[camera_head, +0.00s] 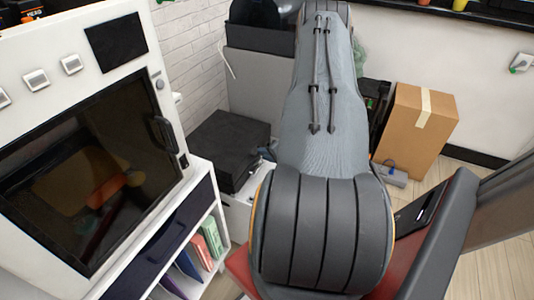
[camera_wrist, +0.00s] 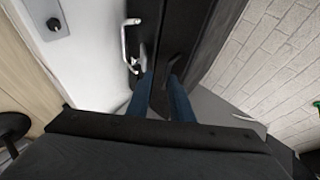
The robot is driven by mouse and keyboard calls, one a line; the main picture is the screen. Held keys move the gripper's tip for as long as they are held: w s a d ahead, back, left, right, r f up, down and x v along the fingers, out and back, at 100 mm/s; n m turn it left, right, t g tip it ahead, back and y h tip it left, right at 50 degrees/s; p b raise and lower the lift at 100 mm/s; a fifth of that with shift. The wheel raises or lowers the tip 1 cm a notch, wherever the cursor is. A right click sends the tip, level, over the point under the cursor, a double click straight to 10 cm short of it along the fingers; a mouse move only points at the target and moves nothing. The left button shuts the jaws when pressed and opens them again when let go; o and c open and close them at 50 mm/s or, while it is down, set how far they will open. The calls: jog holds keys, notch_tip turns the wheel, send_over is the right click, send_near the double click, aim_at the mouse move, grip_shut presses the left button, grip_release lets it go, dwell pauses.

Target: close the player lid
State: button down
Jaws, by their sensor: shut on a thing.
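In the wrist view the white player deck (camera_wrist: 85,65) shows at the left, with a bent silver arm (camera_wrist: 125,40) and a small grey plate with a knob (camera_wrist: 47,18). A dark panel (camera_wrist: 192,35), which looks like the player lid, stands beside the deck and apart from lying flat on it. My gripper (camera_wrist: 162,88) has its two blue fingers on either side of the dark panel's edge, shut on it. In the head view a black boxy shape (camera_head: 226,145) over a white unit looks like the player with its lid; my arm hides the gripper there.
A white machine with a dark window (camera_head: 85,165) stands at the left above a shelf with folders (camera_head: 212,238). A cardboard box (camera_head: 415,125) stands on the floor at the right. A white brick wall (camera_head: 195,55) is behind the black shape. Open floor (camera_head: 490,265) shows at the lower right.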

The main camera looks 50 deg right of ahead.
jog(key=shift+s+a+f, duration=0.15)
jog(key=shift+s+f, duration=0.15)
jog(key=shift+f, duration=0.3)
jog(key=shift+s+a+f, duration=0.1)
jog(key=shift+s+f, duration=0.2)
jog(key=shift+f, duration=0.25)
jog(key=shift+a, duration=0.15)
jog(key=c, duration=1.8)
grip_release()
jog(key=shift+f, duration=0.1)
jog(key=shift+c, duration=0.2)
jog(key=shift+a, duration=0.1)
jog(key=shift+w+d+r+b+v, duration=0.1)
jog(key=shift+r+b+v, duration=0.05)
jog(key=shift+v, duration=1.1)
jog(key=shift+w+d+r+b+v, duration=0.1)
jog(key=shift+r+b+v, duration=0.1)
jog(key=shift+v, duration=1.1)
jog(key=shift+w+d+r+b+v, duration=0.1)
jog(key=shift+r+v, duration=0.05)
jog(key=shift+v, duration=1.1)
jog(key=shift+c, duration=0.4)
jog(key=shift+d, duration=0.1)
